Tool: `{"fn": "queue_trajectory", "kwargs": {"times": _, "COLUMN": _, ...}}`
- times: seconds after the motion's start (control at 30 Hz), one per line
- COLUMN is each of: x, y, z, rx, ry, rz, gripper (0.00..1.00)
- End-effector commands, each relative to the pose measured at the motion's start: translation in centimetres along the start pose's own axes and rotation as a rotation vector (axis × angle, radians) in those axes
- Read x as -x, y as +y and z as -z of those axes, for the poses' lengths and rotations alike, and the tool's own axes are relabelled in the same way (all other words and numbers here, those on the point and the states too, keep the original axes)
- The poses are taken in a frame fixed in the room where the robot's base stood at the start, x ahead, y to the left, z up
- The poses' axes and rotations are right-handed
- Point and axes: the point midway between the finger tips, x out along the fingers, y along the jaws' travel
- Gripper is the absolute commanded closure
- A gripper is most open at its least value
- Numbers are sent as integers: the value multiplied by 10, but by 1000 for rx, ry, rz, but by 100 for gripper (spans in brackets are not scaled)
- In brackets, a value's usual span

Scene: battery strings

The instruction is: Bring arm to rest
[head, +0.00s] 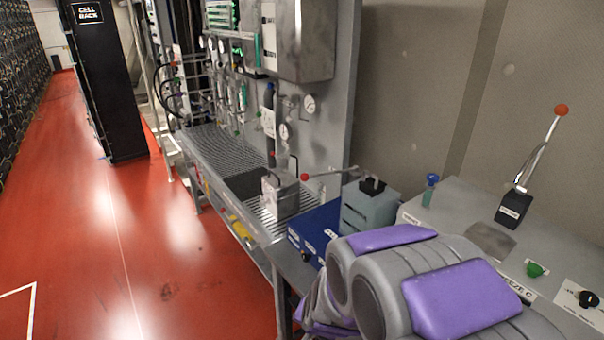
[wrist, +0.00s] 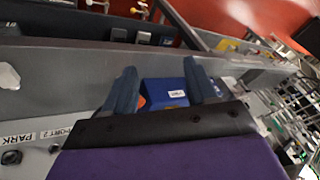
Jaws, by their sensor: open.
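My arm (head: 450,290), purple and grey, is folded at the bottom right of the head view, in front of the bench. My gripper (wrist: 160,72) shows in the wrist view with its two dark blue-grey fingers apart. Nothing is held between them. A blue box (wrist: 165,92) with a white label shows through the gap, and a bit of orange is beside the left finger. In the head view my gripper cannot be made out.
A blue case (head: 311,222) and a grey box (head: 368,207) stand close beyond my arm. A grey console (head: 455,215) with a red-knobbed lever (head: 535,160) is at right. A steel bench (head: 215,155) runs along the wall. The red floor (head: 120,240) at left is clear.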

Motion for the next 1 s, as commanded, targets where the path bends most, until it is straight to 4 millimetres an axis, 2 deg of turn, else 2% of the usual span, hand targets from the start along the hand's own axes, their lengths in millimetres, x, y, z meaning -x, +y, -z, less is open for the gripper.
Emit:
{"fn": "queue_trajectory", "kwargs": {"times": 0.27, "x": 84, "y": 37, "z": -38, "rx": 174, "ry": -217, "rz": -27, "gripper": 43}}
{"fn": "queue_trajectory", "kwargs": {"times": 0.6, "x": 188, "y": 122, "z": -101, "rx": 358, "ry": -459, "rz": -161, "gripper": 43}}
{"fn": "queue_trajectory", "kwargs": {"times": 0.8, "x": 228, "y": 158, "z": -129, "rx": 398, "ry": -554, "rz": -231, "gripper": 43}}
{"fn": "queue_trajectory", "kwargs": {"times": 1.0, "x": 239, "y": 168, "z": -137, "rx": 407, "ry": -581, "rz": -252, "gripper": 43}}
